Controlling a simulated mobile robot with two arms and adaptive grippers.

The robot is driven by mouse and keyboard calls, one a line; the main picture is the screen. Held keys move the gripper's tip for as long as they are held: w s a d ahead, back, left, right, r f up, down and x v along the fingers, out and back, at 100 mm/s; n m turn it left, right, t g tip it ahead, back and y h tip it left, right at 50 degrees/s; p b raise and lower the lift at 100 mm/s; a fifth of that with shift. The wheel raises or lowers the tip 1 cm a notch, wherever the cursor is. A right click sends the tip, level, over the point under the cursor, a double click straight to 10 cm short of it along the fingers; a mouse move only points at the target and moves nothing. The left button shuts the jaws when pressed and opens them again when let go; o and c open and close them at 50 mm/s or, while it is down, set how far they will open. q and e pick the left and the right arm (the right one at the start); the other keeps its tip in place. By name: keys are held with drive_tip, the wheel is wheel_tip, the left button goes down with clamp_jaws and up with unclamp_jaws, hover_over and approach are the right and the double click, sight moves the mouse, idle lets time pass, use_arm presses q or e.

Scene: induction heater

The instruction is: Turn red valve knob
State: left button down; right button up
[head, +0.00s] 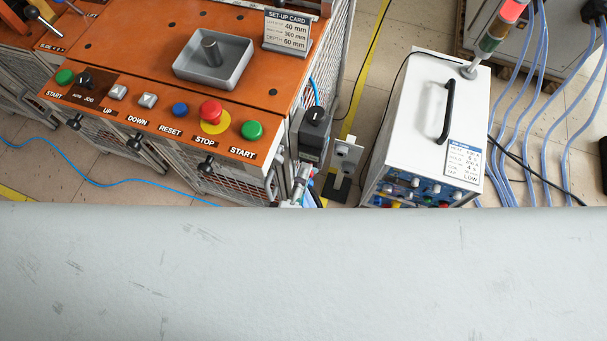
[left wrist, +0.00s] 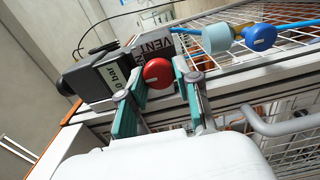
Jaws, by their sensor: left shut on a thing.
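The red valve knob (left wrist: 157,73) shows as a round red disc in the left wrist view, in front of a block labelled "VENT" (left wrist: 155,46). My left gripper (left wrist: 159,78) has its teal-padded fingers on either side of the knob and is shut on it. The fingers hide part of the block behind. In the head view a pale surface covers the lower part, and I cannot make out the red knob there. My right gripper is in neither view.
A wire-mesh guard (left wrist: 285,75) lies beyond. The head view shows an orange control bench (head: 130,60) and a white cabinet (head: 415,100) with cables nearby.

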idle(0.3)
use_arm(q)
drive_tip(key=c, duration=0.8)
unclamp_jaws()
drive_tip(key=shift+c, duration=0.2)
drive_tip(key=v, duration=1.2)
